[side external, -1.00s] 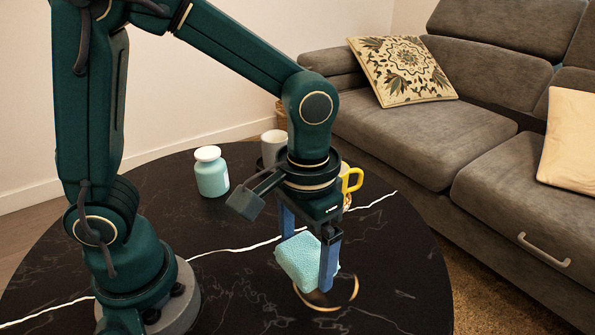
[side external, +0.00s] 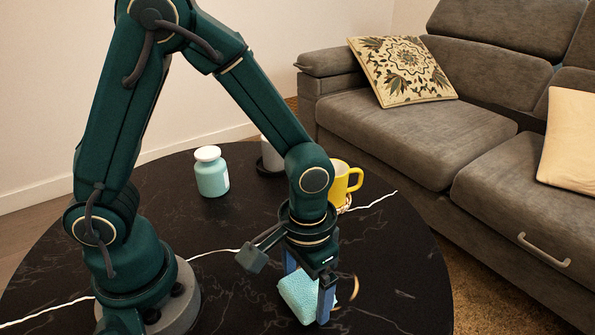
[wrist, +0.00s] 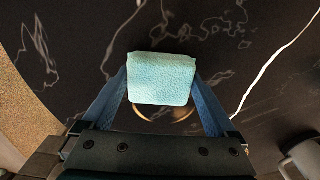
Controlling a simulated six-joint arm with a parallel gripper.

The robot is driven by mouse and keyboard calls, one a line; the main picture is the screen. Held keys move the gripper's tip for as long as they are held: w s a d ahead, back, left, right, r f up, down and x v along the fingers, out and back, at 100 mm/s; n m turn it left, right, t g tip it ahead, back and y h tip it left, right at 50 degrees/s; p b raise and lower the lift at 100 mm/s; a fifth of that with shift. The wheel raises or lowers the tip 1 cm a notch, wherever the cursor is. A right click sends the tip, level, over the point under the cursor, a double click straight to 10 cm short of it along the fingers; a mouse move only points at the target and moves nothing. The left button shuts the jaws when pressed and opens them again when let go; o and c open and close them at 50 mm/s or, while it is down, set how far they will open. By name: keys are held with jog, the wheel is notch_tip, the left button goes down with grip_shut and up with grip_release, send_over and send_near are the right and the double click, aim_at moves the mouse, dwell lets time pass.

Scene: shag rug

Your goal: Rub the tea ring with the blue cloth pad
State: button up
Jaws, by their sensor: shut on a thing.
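The blue cloth pad (side external: 299,297) is a light blue textured block held between the fingers of my gripper (side external: 308,288). My gripper is shut on it, low over the black table. In the wrist view the pad (wrist: 161,78) sits between the two blue fingers of my gripper (wrist: 161,90). The tea ring (side external: 354,292) is a brown ring on the tabletop, partly hidden behind the pad and a finger. In the wrist view part of the ring (wrist: 180,117) shows below the pad. I cannot tell whether the pad touches the table.
A yellow mug (side external: 341,182), a grey cup (side external: 271,155) and a pale teal jar with a white lid (side external: 211,173) stand toward the back of the round black marble table (side external: 240,300). A grey sofa (side external: 420,140) stands beyond. The table's front is clear.

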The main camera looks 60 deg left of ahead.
aim_at(344, 262)
jog(key=shift+w, duration=0.7)
jog(key=shift+c, duration=0.5)
jog(key=shift+w+f, duration=0.25)
jog(key=shift+w, duration=0.5)
jog(key=shift+w+f, duration=0.2)
jog(key=shift+w, duration=3.35)
jog(key=shift+s, duration=5.15)
jog(key=shift+w+a, duration=0.1)
jog(key=shift+a, duration=1.15)
jog(key=shift+w, duration=5.1)
jog(key=shift+s+r, duration=0.15)
jog(key=shift+s, duration=5)
jog(key=shift+r, duration=4)
